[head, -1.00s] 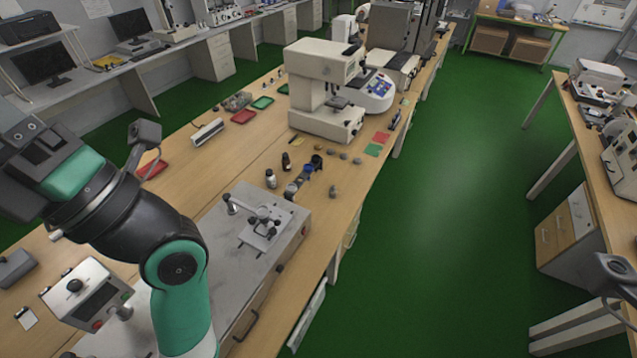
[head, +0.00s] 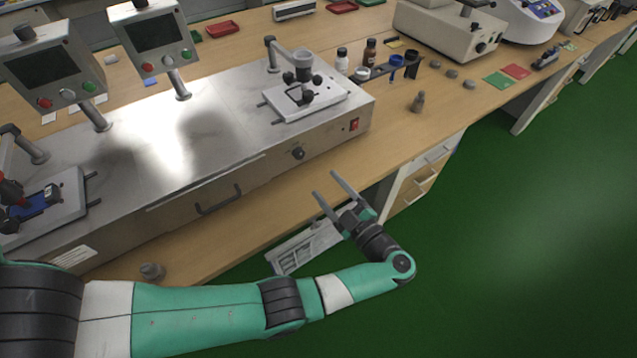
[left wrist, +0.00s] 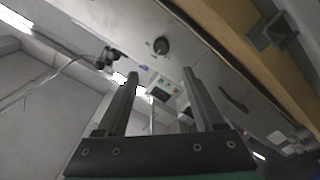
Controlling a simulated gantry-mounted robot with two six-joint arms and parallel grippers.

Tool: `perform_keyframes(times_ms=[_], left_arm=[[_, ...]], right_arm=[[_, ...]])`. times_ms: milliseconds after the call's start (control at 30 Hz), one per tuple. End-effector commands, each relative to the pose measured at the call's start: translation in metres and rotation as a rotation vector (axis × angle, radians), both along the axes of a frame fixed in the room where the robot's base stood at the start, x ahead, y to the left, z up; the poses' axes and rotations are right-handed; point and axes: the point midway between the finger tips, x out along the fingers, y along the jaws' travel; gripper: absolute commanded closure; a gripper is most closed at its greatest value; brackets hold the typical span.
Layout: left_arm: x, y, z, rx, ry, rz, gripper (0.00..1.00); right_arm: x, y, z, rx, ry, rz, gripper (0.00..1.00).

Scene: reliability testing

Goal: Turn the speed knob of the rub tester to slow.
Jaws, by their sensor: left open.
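The rub tester (head: 200,140) is a long grey metal box on the bench in the head view. Its black round speed knob (head: 298,153) sits on the front face toward the right end, left of a red switch (head: 354,125). The knob also shows in the left wrist view (left wrist: 161,46), just beyond the fingertips. My left gripper (head: 325,183) is open and empty, in front of the tester and a little below and right of the knob in the picture, apart from it. Its two fingers also show in the wrist view (left wrist: 160,73). The knob's markings are too small to read. My right gripper is not in view.
A bar handle (head: 218,204) sticks out of the tester's front, left of the knob. Bottles (head: 370,52) and small weights (head: 418,102) stand to the right. The bench front edge and drawers (head: 425,180) are near my gripper.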

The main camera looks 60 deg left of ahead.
Motion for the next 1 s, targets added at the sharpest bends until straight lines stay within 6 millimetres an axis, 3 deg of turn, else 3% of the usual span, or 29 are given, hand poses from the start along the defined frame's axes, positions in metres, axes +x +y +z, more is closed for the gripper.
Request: perform_keyframes(times_ms=[33, 333, 800, 1000], left_arm=[[0.001, -0.001, -0.012, 0.000, -0.002, -0.003, 0.31], [0.000, 0.008, -0.008, 0.001, -0.005, -0.004, 0.31], [-0.009, 0.101, -0.010, 0.000, -0.006, -0.001, 0.31], [-0.009, 0.114, -0.008, 0.002, -0.005, -0.004, 0.31]], right_arm=[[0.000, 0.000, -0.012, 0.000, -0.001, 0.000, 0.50], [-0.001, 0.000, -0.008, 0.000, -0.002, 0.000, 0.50], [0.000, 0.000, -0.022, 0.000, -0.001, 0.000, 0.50], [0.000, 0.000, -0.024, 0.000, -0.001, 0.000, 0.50]])
